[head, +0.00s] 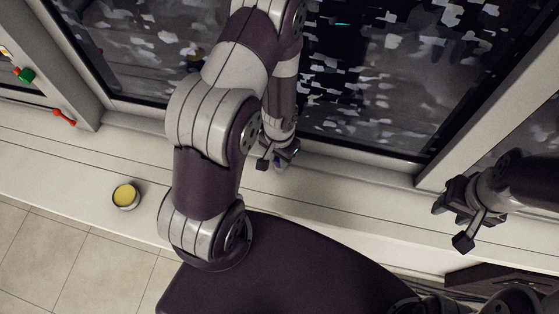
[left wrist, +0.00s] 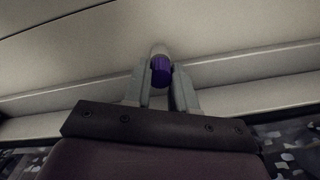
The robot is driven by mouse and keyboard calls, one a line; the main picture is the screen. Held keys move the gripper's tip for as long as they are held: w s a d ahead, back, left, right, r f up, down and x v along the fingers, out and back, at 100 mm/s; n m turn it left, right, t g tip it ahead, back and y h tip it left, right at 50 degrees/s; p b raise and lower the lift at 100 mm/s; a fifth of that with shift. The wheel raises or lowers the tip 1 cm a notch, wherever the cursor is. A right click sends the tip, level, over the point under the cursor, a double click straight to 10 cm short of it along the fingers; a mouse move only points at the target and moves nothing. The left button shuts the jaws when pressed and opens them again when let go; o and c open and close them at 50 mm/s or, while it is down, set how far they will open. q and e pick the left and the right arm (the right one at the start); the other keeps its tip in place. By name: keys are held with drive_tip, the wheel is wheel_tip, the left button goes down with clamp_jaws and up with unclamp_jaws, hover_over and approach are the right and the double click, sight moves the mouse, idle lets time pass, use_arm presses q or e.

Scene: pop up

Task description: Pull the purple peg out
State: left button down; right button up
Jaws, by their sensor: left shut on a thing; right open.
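The purple peg (left wrist: 161,72) shows in the left wrist view as a short purple cylinder with a pale rounded part beyond it. My left gripper (left wrist: 160,84) is shut on it, with one grey finger on each side. In the head view my left gripper (head: 283,158) is low at the white sill below the window, and the peg is mostly hidden there. I cannot tell how deep the peg sits. My right gripper (head: 448,203) is open and empty at the right, in front of the window frame.
A small round tin with a yellow top (head: 125,195) stands on the white ledge (head: 70,165) at the left. A red handle-like piece (head: 63,117) and a green and red piece (head: 24,75) are at the far left. Dark window panes are behind. The ledge between the tin and my left arm is clear.

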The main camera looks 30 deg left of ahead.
use_arm(q)
drive_tip(key=shift+r+p, duration=3.15)
drive_tip(key=shift+f, duration=0.1)
